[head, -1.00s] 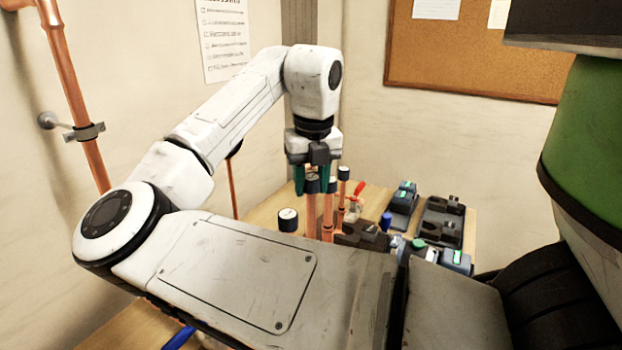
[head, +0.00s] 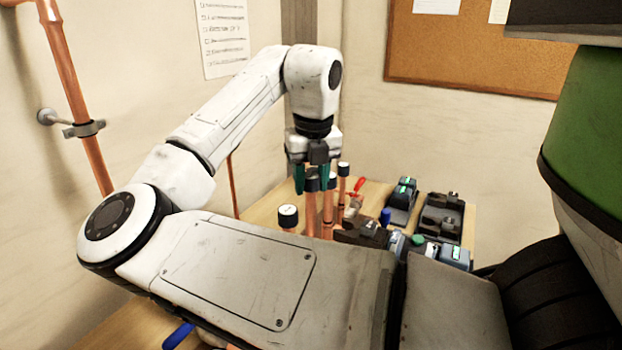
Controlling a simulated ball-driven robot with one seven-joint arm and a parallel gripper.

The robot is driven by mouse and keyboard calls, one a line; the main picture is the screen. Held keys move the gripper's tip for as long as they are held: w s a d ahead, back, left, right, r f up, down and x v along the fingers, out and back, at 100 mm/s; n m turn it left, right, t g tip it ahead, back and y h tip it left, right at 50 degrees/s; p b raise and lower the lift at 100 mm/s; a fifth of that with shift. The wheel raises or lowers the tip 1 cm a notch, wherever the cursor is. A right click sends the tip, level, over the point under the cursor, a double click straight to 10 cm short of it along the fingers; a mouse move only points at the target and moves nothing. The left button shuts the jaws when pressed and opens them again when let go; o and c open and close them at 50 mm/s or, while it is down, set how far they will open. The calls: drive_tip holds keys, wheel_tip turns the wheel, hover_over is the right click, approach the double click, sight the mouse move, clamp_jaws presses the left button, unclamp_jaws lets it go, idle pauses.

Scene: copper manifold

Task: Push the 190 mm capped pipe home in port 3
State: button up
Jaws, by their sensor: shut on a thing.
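My gripper (head: 311,180) points down over the bench with its dark green fingers closed around the dark-capped top of an upright copper pipe (head: 311,212). More capped copper pipes stand close by: one (head: 331,205) just right of the held one, one (head: 343,187) farther back, and one (head: 288,216) nearer and to the left with a pale cap top. My own arm hides the pipes' lower ends, the manifold and its port numbers. I cannot tell how deep the held pipe sits or which port it is in.
On the wooden bench (head: 262,212) stand dark tools or holders (head: 441,217), a blue-capped item (head: 385,217), a red-handled item (head: 358,186) and devices with green lights (head: 455,255). A copper wall pipe (head: 66,70) runs down at left. Neighbouring pipes crowd the gripper.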

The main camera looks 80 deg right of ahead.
drive_tip(key=shift+f, duration=0.35)
idle(0.6)
drive_tip(key=o, duration=1.6)
drive_tip(key=shift+r, duration=0.1)
drive_tip(key=shift+r+p, duration=3.45)
drive_tip(key=shift+p, duration=0.05)
drive_tip(key=shift+f, duration=0.1)
